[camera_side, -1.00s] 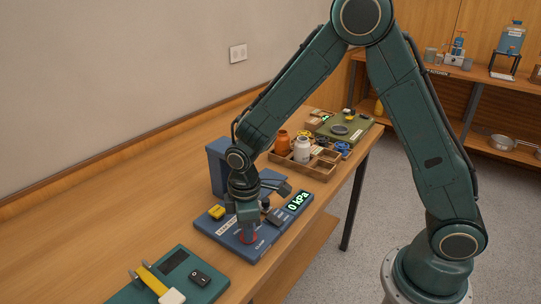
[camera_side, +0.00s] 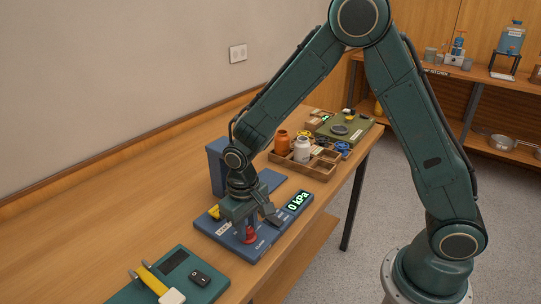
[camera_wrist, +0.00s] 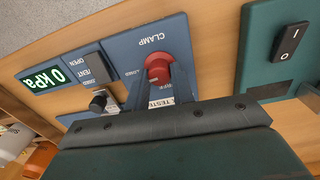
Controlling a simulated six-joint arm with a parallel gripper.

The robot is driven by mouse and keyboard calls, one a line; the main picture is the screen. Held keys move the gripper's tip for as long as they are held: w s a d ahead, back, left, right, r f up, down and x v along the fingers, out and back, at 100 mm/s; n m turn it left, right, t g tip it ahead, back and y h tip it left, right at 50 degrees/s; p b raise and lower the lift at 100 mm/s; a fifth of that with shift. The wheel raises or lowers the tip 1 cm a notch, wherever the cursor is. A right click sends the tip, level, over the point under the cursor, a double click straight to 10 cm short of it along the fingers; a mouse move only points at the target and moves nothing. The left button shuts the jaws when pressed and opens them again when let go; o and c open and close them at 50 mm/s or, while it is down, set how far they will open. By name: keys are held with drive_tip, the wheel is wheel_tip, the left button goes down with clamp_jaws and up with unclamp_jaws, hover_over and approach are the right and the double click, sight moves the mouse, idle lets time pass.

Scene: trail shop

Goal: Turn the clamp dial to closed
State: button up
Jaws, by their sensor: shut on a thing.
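The red clamp dial (camera_side: 250,237) sits near the front edge of a blue panel (camera_side: 270,240). In the wrist view the dial (camera_wrist: 158,68) is below the printed word CLAMP. My gripper (camera_side: 246,229) points down over the panel with its fingers on the dial. In the wrist view, the fingers (camera_wrist: 160,82) are on either side of the dial, shut on it. The fingers and gripper body hide part of the dial and its labels, so I cannot tell its exact setting. The display (camera_side: 298,201) reads 0 kPa.
A vent switch (camera_wrist: 96,68) and a black knob (camera_wrist: 98,103) are close beside the dial. A wooden tray (camera_side: 318,168) with jars stands behind.

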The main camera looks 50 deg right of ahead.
drive_tip(key=shift+m, duration=0.6)
drive_tip(key=o, duration=1)
wheel_tip(320, 180, up, 14)
drive_tip(key=shift+a, duration=0.15)
idle(0.5)
